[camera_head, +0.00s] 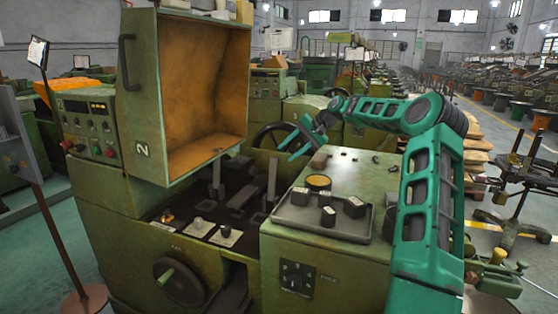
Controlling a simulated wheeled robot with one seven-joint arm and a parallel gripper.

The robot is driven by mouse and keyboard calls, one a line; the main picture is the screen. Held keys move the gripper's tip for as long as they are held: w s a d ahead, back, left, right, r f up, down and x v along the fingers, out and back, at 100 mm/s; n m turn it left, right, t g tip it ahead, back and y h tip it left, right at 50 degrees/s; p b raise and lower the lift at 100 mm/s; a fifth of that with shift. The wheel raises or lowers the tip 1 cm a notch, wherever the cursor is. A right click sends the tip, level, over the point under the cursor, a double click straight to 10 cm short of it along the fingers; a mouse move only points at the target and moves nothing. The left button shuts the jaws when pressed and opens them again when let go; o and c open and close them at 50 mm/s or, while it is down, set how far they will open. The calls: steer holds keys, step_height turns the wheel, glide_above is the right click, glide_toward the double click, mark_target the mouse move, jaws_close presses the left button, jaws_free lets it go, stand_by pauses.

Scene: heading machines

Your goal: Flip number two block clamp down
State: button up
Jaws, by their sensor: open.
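A green heading machine (200,235) stands in front of me, with its box-like hood raised and its orange inside showing. In the open bay under the hood are dark metal parts and upright grey levers, one at the left (215,178) and one at the right (271,180). I cannot tell which part is the number two block clamp; parts of the bay are dark. My gripper (289,153) is open and empty, reaching in from the right. It appears above the bay's right side, pointing down and left, apart from the levers.
A tray (345,232) with several small dark blocks and a round tin (318,182) sit on the machine's right top. The raised hood (147,100) stands left of my gripper. A handwheel (275,137) is behind. A control panel (90,125) is at left.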

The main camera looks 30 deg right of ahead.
steer(key=shift+x, duration=2.45)
